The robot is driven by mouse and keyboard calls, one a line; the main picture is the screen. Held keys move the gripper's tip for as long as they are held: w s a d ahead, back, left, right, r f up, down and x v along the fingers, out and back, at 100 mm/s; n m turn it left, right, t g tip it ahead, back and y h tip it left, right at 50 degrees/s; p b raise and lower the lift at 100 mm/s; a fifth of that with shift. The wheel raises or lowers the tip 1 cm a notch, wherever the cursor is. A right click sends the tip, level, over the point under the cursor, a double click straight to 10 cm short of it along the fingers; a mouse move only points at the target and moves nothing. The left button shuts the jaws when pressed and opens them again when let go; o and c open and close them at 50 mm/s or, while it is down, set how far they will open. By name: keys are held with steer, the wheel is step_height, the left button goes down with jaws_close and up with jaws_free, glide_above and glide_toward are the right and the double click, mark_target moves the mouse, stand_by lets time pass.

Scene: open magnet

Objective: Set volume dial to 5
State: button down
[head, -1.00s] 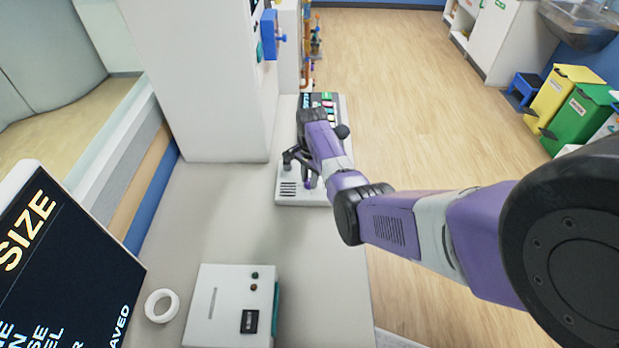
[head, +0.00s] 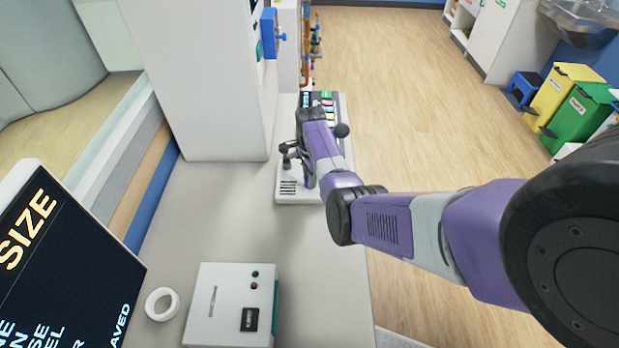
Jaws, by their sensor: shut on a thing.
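A light grey control console (head: 300,197) lies on the counter in the head view. It has a slotted speaker grille at its near left and rows of coloured buttons (head: 326,99) at its far end. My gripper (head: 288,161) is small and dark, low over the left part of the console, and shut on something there. My purple arm covers much of the console's middle. The volume dial and its marks cannot be made out, so its setting cannot be read. A round black knob-like ball (head: 341,130) shows at the console's right edge.
A tall white cabinet (head: 215,90) stands close on the left of the console. A white box with small knobs (head: 228,300), a white ring (head: 161,304) and a dark screen (head: 60,260) are nearer. The counter (head: 225,220) between is clear. Open floor lies to the right.

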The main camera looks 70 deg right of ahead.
steer(key=shift+d, duration=0.1)
steer(key=c, duration=1.1)
jaws_free()
steer(key=shift+s+r+b, duration=0.15)
steer(key=shift+r+b, duration=0.15)
steer(key=shift+r, duration=3.65)
